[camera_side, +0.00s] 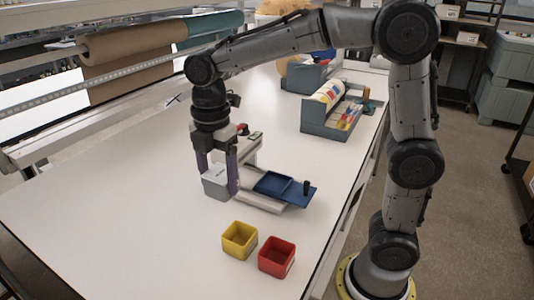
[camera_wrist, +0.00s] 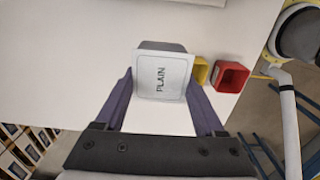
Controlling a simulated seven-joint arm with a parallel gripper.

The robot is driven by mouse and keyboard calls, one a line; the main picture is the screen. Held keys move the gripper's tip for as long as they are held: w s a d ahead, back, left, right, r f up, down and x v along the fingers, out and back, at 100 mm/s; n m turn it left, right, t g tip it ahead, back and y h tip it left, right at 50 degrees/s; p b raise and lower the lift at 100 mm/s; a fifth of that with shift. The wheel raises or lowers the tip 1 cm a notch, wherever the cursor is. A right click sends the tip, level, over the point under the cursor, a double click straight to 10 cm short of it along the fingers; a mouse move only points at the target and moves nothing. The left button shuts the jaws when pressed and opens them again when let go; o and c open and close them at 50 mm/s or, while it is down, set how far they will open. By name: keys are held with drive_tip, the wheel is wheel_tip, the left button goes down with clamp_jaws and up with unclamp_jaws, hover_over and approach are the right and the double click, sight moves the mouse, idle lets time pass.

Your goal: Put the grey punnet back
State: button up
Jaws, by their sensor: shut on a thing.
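The grey punnet (camera_side: 214,187) is between the purple fingers of my gripper (camera_side: 218,182), at the left of a scale with a blue tray (camera_side: 272,184). My gripper is shut on it. In the wrist view the punnet (camera_wrist: 162,76) shows a pale face marked "PLAIN", with a finger on each side. The punnet looks upright. I cannot tell whether its base touches the table or hangs just above it.
A yellow punnet (camera_side: 240,239) and a red punnet (camera_side: 277,257) stand side by side near the front. Grey-blue bins (camera_side: 318,118) stand at the back right. A brown paper roll (camera_side: 130,52) is at the back left. The left of the white table (camera_side: 110,190) is clear.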

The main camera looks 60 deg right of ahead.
drive_tip(key=shift+w+a+f, duration=0.4)
drive_tip(key=shift+a+f, duration=0.25)
drive_tip(key=shift+f, duration=0.7)
drive_tip(key=shift+w+a+f, duration=0.45)
drive_tip(key=shift+a+f, duration=0.25)
drive_tip(key=shift+f, duration=0.7)
drive_tip(key=shift+w+a+f, duration=0.4)
drive_tip(key=shift+a+f, duration=0.25)
drive_tip(key=shift+f, duration=0.7)
drive_tip(key=shift+f, duration=0.75)
drive_tip(key=o, duration=1.5)
drive_tip(key=shift+c, duration=0.2)
wheel_tip(320, 180, up, 8)
